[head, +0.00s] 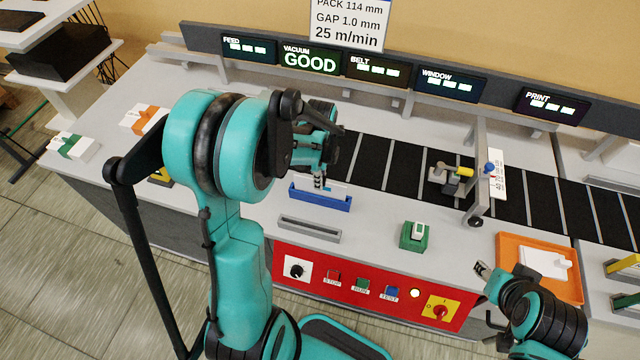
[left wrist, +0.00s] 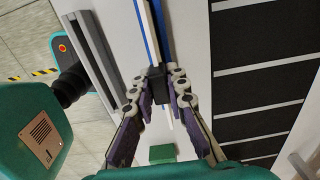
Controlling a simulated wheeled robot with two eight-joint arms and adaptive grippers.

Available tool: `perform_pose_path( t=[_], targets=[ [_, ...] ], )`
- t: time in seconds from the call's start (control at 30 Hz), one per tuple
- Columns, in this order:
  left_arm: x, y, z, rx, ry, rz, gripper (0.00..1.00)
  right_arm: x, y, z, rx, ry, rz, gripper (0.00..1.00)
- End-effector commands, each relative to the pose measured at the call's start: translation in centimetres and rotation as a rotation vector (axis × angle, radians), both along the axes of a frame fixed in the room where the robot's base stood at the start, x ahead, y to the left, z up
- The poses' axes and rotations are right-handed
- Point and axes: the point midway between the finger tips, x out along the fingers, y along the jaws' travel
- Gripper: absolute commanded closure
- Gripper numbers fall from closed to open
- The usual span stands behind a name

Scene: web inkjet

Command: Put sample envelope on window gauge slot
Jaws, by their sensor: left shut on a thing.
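The sample envelope shows as a thin pale sheet (head: 336,187) standing on edge at the blue slotted holder (head: 322,199). In the left wrist view it is a narrow white strip (left wrist: 158,30) alongside the holder's blue edge (left wrist: 138,25). My left gripper (head: 320,180) is above the holder, its fingers shut on a dark block (left wrist: 157,84) at the envelope. I cannot tell whether the envelope's lower edge is clear of the holder. A grey slotted bar (head: 310,229) lies in front of the holder. My right gripper (head: 482,268) is at lower right, its finger gap unclear.
The dark belt (head: 410,165) runs behind, with a gauge post (head: 478,170) over it. A green block (head: 414,236) and an orange tray (head: 509,246) stand to the right. The red control panel (head: 390,290) is on the bench front.

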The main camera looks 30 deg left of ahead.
Motion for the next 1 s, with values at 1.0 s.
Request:
perform_pose_path(
  t=[1.0],
  targets=[
    [0.0, 0.0, -1.2, 0.0, -0.001, 0.0, 0.65, 0.0, 0.0, -0.3, 0.0, 0.0, 0.0, 0.6]
  ],
)
